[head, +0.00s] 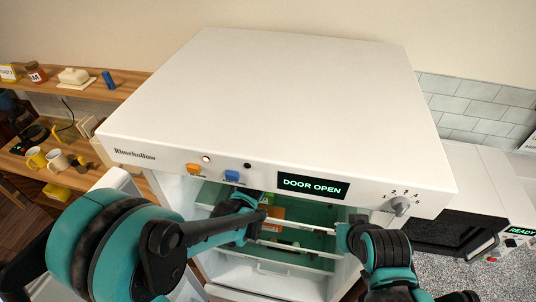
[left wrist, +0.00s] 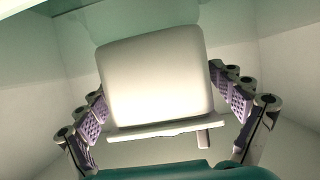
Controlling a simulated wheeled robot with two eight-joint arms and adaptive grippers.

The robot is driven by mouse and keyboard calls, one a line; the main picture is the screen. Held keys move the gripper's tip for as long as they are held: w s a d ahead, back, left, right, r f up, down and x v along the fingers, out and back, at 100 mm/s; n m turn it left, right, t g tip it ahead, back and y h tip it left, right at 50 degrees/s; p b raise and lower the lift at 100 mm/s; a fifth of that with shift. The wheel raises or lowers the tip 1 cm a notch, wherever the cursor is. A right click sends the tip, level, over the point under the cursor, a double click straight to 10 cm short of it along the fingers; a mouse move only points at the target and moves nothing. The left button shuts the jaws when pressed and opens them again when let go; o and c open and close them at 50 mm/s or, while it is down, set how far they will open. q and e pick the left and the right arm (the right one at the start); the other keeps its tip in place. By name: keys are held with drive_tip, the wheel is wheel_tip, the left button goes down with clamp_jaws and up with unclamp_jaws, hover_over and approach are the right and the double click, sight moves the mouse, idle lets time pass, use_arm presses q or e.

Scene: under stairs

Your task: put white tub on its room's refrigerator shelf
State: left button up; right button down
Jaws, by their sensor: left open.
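A white tub (left wrist: 155,75) fills the middle of the left wrist view, with a flat pale rim along its lower edge. My left gripper (left wrist: 168,98) is open, with one purple-padded finger on each side of the tub; light gaps suggest it is not clamped. In the head view my left arm reaches into the open refrigerator (head: 240,105), and its gripper is hidden there. The refrigerator's green glass shelf (head: 318,243) shows below the top panel, whose display reads DOOR OPEN. The tub cannot be made out in the head view.
An orange item (head: 275,213) sits inside the refrigerator near my left arm. A microwave-like appliance (head: 455,233) stands right on a speckled counter. Wooden shelves (head: 125,88) with mugs and jars are at the left. The refrigerator's top is bare.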

use_arm(q)
drive_tip(key=v, duration=1.2)
drive_tip(key=shift+p, duration=0.4)
drive_tip(key=s+a+f+g+y+b, duration=0.1)
drive_tip(key=s+a+f+g+b, duration=0.1)
drive_tip(key=s+a+f+b, duration=0.3)
drive_tip(key=s+a+f+n+g+b, duration=0.1)
drive_tip(key=s+a+f+b, duration=0.4)
drive_tip(key=f+b, duration=0.6)
drive_tip(key=s+a+f+n+g+y+b, duration=0.1)
drive_tip(key=s+a+f+g+b, duration=0.2)
drive_tip(key=f, duration=0.8)
drive_tip(key=s+a+b, duration=0.2)
drive_tip(key=s+b, duration=0.2)
drive_tip(key=b, duration=0.1)
drive_tip(key=shift+f+y, duration=0.2)
drive_tip(key=shift+y, duration=0.1)
